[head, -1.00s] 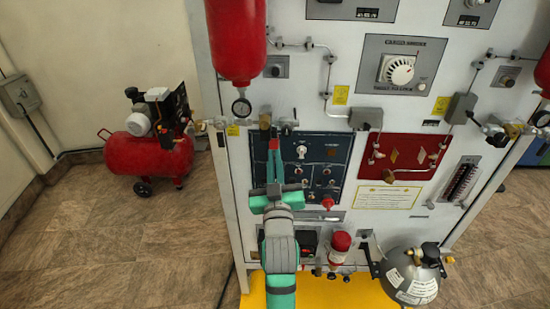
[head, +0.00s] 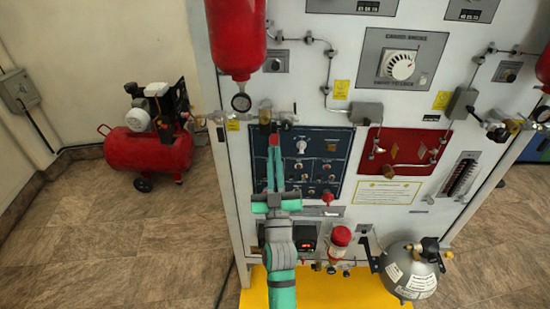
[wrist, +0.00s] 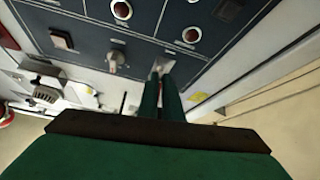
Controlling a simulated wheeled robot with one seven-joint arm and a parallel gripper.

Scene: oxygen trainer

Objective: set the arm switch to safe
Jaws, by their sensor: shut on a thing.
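The dark blue panel (head: 340,144) on the upright white board carries several switches and indicators. My gripper (head: 274,141) reaches up to the panel's upper left part. In the wrist view its two green fingers (wrist: 164,75) are close together at the panel, shut on a small pale switch (wrist: 163,66). The fingers cover most of this switch, so its position and label cannot be read. A pale knob (wrist: 115,62) sits beside the fingers, apart from them; it also shows in the head view (head: 301,146).
A red panel (head: 398,153) with valves is to the right. Brass fittings (head: 266,113) lie just above the fingertips. A red-topped regulator (head: 340,237) and steel tank (head: 408,268) stand below right.

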